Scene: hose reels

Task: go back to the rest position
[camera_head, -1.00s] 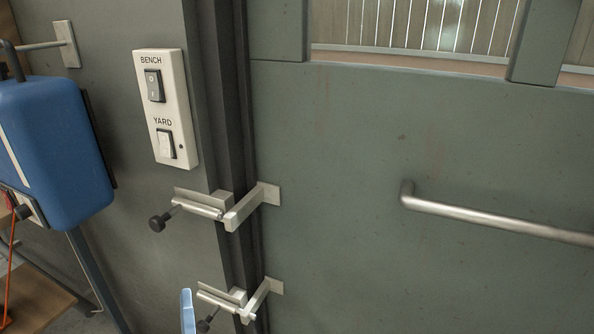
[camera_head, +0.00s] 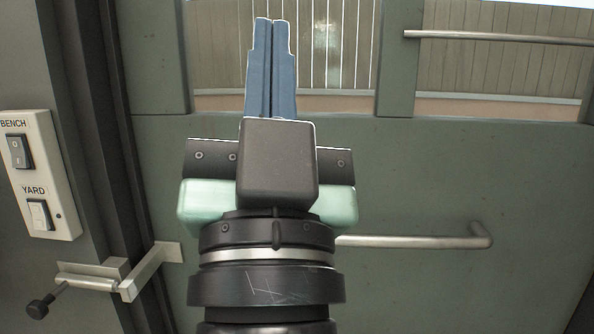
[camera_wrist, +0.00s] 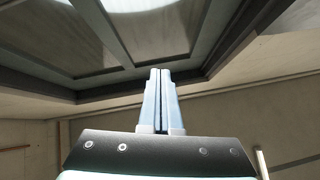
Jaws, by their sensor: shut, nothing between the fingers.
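My gripper (camera_head: 271,24) stands upright in the middle of the head view, its blue fingers together and pointing up, in front of the grey-green door. The fingers hold nothing. In the wrist view my gripper (camera_wrist: 159,72) also shows its two fingers side by side with nothing between them. Behind the fingers in that view are dark-framed panes (camera_wrist: 150,25) and a pale wall.
The grey-green door (camera_head: 420,180) has a horizontal metal handle (camera_head: 410,242) and windows (camera_head: 500,60) above. A latch (camera_head: 130,275) with a black knob sits at the door's left edge. A BENCH and YARD switch panel (camera_head: 38,175) is on the wall at left.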

